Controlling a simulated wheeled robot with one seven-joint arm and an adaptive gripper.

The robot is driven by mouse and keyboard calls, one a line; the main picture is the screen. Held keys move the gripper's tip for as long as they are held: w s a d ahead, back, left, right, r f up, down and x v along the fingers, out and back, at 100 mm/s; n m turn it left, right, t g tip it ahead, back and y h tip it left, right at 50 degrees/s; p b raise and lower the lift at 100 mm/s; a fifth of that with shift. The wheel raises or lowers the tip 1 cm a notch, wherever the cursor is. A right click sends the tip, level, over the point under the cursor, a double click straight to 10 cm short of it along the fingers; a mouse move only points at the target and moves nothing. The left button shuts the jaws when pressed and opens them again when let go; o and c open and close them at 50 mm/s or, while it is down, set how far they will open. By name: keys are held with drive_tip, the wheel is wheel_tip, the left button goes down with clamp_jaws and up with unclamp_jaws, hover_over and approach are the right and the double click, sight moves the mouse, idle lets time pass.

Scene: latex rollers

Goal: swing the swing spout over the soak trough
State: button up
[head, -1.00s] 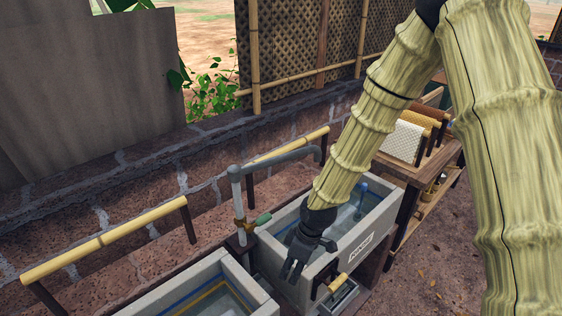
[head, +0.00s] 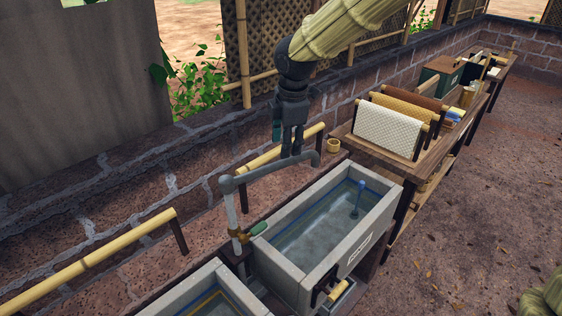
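The swing spout (head: 270,169) is a grey pipe on an upright post behind the troughs.
Bamboo rails (head: 90,262) run along the stone wall behind. A blue-topped upright piece (head: 360,196) stands in the right trough. A table with fabric rollers (head: 388,130) is at right.

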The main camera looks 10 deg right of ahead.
sight(281, 162)
drive_tip(key=f, duration=0.3)
drive_tip(key=w+a+f+p, duration=0.1)
drive_tip(key=f, duration=0.2)
drive_tip(key=w+f+p, duration=0.1)
drive_tip(key=f, duration=0.2)
drive_tip(key=shift+w+a+f, duration=0.15)
drive_tip(key=shift+w+f, duration=0.05)
drive_tip(key=shift+f, duration=0.1)
drive_tip(key=shift+s, duration=0.1)
clamp_jaws()
